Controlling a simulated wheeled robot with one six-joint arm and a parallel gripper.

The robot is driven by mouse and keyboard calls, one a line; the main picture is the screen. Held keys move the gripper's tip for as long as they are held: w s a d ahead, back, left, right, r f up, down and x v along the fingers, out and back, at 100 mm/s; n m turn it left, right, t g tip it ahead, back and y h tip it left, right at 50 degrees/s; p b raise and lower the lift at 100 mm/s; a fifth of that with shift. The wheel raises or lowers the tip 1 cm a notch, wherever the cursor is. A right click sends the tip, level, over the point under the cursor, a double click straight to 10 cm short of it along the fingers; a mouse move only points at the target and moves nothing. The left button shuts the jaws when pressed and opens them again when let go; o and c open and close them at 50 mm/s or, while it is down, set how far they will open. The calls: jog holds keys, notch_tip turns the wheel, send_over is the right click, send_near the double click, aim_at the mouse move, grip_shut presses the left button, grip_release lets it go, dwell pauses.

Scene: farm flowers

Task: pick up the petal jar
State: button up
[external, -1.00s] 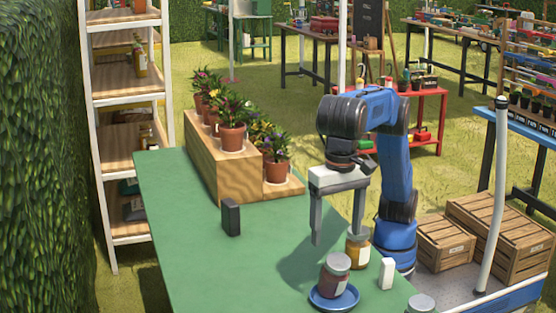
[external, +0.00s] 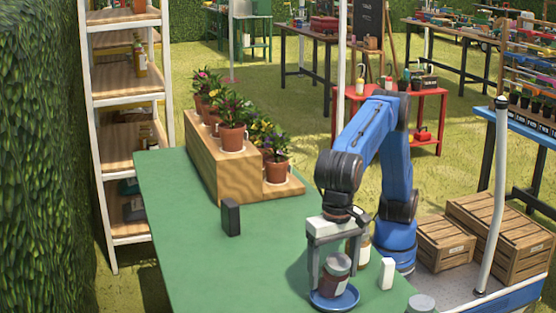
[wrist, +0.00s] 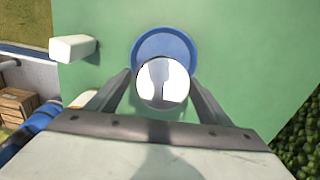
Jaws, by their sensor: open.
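A jar with dark reddish contents and a grey lid (external: 335,270), which looks like the petal jar, stands upright on a blue saucer (external: 333,303) near the table's front. In the wrist view its round lid (wrist: 162,84) shines white, with the saucer rim (wrist: 165,38) around it. My gripper (external: 336,274) is open and points down, one finger on each side of this jar. In the wrist view the fingers (wrist: 160,92) flank the lid with small gaps showing. I cannot tell how far down the jar the fingertips reach.
A white block (external: 387,274) stands to the right. A black block (external: 231,217) and a wooden stepped stand (external: 238,180) with potted flowers are farther left. The green tabletop (external: 190,245) at left is clear.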

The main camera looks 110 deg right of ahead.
jog(key=shift+f, duration=0.2)
jog(key=c, duration=1.4)
jog(key=shift+r, duration=0.1)
